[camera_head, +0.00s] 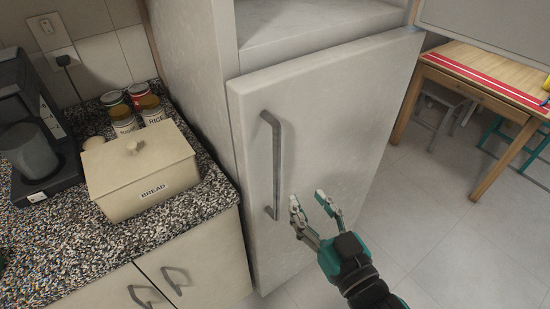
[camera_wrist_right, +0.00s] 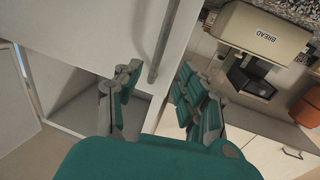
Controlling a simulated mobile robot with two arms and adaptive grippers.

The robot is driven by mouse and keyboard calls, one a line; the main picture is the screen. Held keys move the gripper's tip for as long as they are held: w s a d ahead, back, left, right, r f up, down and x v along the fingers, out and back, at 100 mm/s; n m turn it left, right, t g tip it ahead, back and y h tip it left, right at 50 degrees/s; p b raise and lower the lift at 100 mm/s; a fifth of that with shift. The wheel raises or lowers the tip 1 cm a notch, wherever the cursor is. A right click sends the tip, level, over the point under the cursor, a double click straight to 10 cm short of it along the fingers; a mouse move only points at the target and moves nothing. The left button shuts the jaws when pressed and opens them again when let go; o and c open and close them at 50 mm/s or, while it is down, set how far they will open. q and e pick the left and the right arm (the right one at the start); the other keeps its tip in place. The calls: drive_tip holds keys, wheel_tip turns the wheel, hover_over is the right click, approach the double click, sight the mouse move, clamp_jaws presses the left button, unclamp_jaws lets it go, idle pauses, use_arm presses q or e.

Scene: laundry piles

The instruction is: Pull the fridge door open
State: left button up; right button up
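The fridge door (camera_head: 335,130) is a pale grey lower panel that looks shut against the fridge body. Its grey vertical bar handle (camera_head: 276,165) is on the left side of the door. My right gripper (camera_head: 309,198) is open and empty, just right of the handle's lower part in the head view. In the right wrist view, the handle (camera_wrist_right: 165,40) runs down the picture to between the two spread fingers (camera_wrist_right: 158,92). I cannot tell how deep it sits between them, and no grip shows. My left gripper is not in view.
Above the door is an open compartment (camera_head: 300,22). A granite counter (camera_head: 120,240) on the left holds a bread box (camera_head: 140,170), cans (camera_head: 140,97) and a coffee machine (camera_head: 35,130). A wooden table (camera_head: 490,75) stands at right. The floor (camera_head: 460,230) before it is clear.

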sight(279, 160)
drive_tip(key=p+x, duration=0.3)
drive_tip(key=x, duration=1.1)
drive_tip(key=shift+w+a+f, duration=0.1)
clamp_jaws()
drive_tip(key=shift+f, duration=0.1)
